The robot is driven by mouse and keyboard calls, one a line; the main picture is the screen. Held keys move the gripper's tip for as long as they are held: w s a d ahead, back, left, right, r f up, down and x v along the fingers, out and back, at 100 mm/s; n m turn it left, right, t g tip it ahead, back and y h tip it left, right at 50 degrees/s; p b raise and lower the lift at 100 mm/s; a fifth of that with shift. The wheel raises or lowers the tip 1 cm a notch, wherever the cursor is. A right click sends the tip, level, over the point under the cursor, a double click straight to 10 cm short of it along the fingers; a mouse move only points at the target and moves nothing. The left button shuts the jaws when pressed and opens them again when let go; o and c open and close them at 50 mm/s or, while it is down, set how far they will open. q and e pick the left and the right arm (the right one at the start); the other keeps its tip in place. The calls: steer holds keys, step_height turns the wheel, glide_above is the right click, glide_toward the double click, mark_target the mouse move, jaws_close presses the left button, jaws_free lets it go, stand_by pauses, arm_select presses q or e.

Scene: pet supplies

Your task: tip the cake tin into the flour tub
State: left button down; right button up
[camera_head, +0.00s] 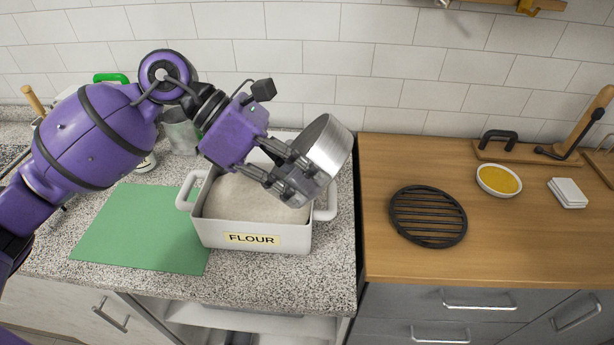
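The cake tin (328,145) is a round silver metal tin. The flour tub (215,232) is a white rectangular tub with two side handles and a "FLOUR" label, standing on the speckled counter. Pale flour (246,196) fills much of it. Whether anything is left in the tin is hidden. My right gripper is not in view.
A green mat (139,232) lies left of the tub. A metal canister (181,134) stands behind, partly hidden by my arm. On the wooden counter at right are a black round trivet (428,215), a bowl of yellow contents (498,180) and white stacked squares (567,193).

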arm_select(q)
steer(key=shift+a+f+h, duration=0.15)
steer(key=shift+a+h, duration=0.1)
steer(key=shift+h, duration=0.05)
steer(key=shift+w+a+g+h+b, duration=0.3)
steer(key=shift+a+h+b, duration=0.2)
steer(key=shift+h+b, duration=0.2)
steer(key=shift+a+h+b, duration=0.35)
steer(key=shift+a+h, duration=0.1)
steer(key=shift+h, duration=0.05)
steer(key=shift+w+a+h+b, duration=0.15)
steer(key=shift+a+h+b, duration=0.15)
steer(key=shift+a+h, duration=0.1)
steer(key=shift+w+a+f+g+h+b, duration=0.1)
steer(key=shift+w+a+g+h+b, duration=0.15)
steer(key=shift+a+h+b, duration=0.85)
steer(key=shift+h+b, duration=0.1)
steer(key=shift+b, duration=0.1)
steer(key=a+h+b, duration=0.2)
steer(key=a+r+g+h+b, duration=0.1)
steer(key=shift+w, duration=0.4)
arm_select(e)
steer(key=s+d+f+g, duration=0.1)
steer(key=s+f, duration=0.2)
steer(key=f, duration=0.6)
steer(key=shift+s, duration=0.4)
